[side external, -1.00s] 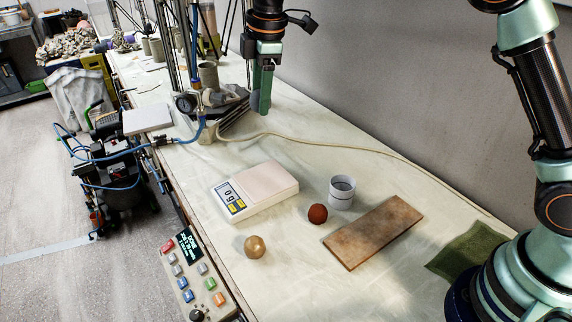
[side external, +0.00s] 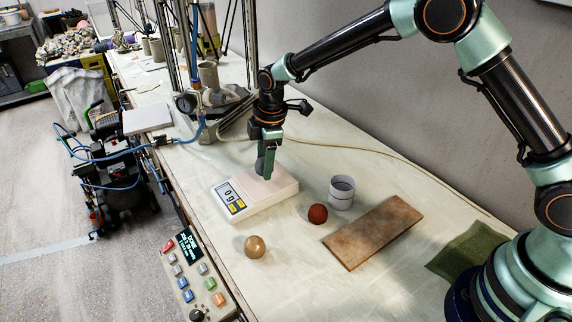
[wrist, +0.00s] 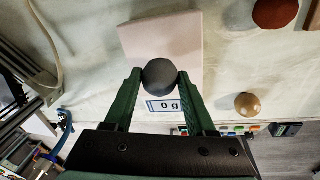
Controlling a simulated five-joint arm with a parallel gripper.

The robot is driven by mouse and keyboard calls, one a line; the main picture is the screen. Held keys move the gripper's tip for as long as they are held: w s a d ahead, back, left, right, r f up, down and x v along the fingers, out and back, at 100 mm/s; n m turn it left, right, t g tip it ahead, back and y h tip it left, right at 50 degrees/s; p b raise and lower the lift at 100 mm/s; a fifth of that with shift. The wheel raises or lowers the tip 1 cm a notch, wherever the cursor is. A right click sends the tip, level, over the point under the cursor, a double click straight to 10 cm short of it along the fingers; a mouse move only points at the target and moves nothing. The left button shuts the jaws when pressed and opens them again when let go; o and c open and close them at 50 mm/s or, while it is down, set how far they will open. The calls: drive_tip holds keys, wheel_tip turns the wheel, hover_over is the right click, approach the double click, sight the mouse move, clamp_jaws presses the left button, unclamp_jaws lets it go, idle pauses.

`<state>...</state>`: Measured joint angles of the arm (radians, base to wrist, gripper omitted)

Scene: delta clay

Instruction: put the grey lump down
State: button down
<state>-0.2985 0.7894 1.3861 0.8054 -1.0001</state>
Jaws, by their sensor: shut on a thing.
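The grey lump (wrist: 160,76) is a dark ball held between the two green fingers of my gripper (wrist: 160,80) in the wrist view. In the side external view my gripper (side external: 267,166) is over the white scale (side external: 240,206), and the grey lump (side external: 260,166) partly shows beside the near finger. The scale's pale plate also shows in the wrist view (wrist: 178,38), behind the lump. The display (wrist: 163,105) reads 0 g. The lump looks just above the plate.
A tan ball (side external: 255,247), a red-brown ball (side external: 318,213), a white-grey cup (side external: 341,192) and a brown board (side external: 374,232) stand on the table in front of the scale. A button panel (side external: 195,275) is at the table's edge. A green cloth (side external: 468,250) lies at right.

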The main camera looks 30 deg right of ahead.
drive_tip(key=shift+f, duration=0.85)
drive_tip(key=shift+f, duration=0.15)
drive_tip(key=shift+c, duration=1.1)
unclamp_jaws()
drive_tip(key=s+d+r+m, duration=0.2)
drive_tip(key=s+r, duration=0.1)
drive_tip(key=r, duration=0.6)
drive_tip(key=s+d+r+m, duration=0.1)
drive_tip(key=s+d+r, duration=0.15)
drive_tip(key=r, duration=0.55)
drive_tip(key=s+d+r+m+t, duration=0.1)
drive_tip(key=s+d+m+t, duration=0.1)
drive_tip(key=s+d+m, duration=0.3)
drive_tip(key=s+d+r+m+t, duration=0.1)
drive_tip(key=s+d+m, duration=0.5)
drive_tip(key=s, duration=0.6)
drive_tip(key=shift+s+d+r+m+t+h, duration=0.15)
drive_tip(key=shift+r+m+t+h, duration=0.2)
drive_tip(key=shift+r, duration=0.35)
